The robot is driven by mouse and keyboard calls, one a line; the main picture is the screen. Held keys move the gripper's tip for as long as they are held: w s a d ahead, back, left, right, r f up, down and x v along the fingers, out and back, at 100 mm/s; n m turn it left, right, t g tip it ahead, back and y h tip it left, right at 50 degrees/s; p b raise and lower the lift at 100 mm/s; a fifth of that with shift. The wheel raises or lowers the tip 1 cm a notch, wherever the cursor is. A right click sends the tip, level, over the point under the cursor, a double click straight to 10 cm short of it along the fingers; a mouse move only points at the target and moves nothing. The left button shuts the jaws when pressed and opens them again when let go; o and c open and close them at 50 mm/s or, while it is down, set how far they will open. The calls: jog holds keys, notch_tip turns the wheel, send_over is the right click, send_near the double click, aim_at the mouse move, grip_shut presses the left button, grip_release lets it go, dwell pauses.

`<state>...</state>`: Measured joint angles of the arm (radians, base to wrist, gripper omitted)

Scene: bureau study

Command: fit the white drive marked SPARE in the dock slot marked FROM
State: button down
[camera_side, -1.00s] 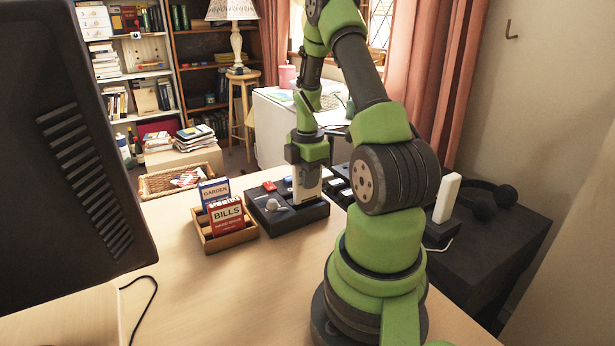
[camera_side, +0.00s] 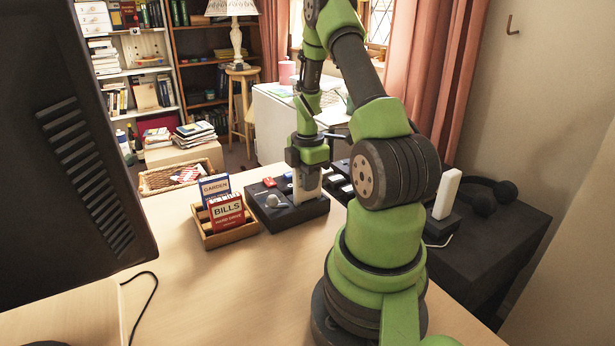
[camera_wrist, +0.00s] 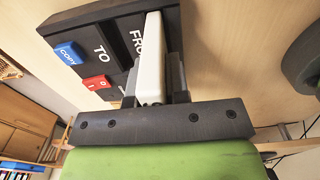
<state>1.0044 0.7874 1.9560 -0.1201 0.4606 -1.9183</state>
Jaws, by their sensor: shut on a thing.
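My gripper (camera_side: 307,166) is shut on the white drive (camera_side: 308,187) and holds it upright over the right part of the dark dock (camera_side: 295,217). In the wrist view, the drive (camera_wrist: 151,58) is between the two fingers of my gripper (camera_wrist: 155,88). It stands beside the word FROM on the dock (camera_wrist: 85,18) and covers the end of that word. The word TO is on the part to the left. The drive's lower end meets the dock; I cannot tell how deep it sits. The slot mouth is hidden, and no SPARE mark shows.
The dock has a blue COPY button (camera_wrist: 68,55) and a red button (camera_wrist: 97,83). A large monitor (camera_side: 70,150) fills the left. The desk's front is clear.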

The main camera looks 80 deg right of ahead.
jog(key=shift+f, duration=1.2)
jog(key=c, duration=0.8)
grip_release()
jog(key=shift+r, duration=0.1)
jog(key=shift+r, duration=3.45)
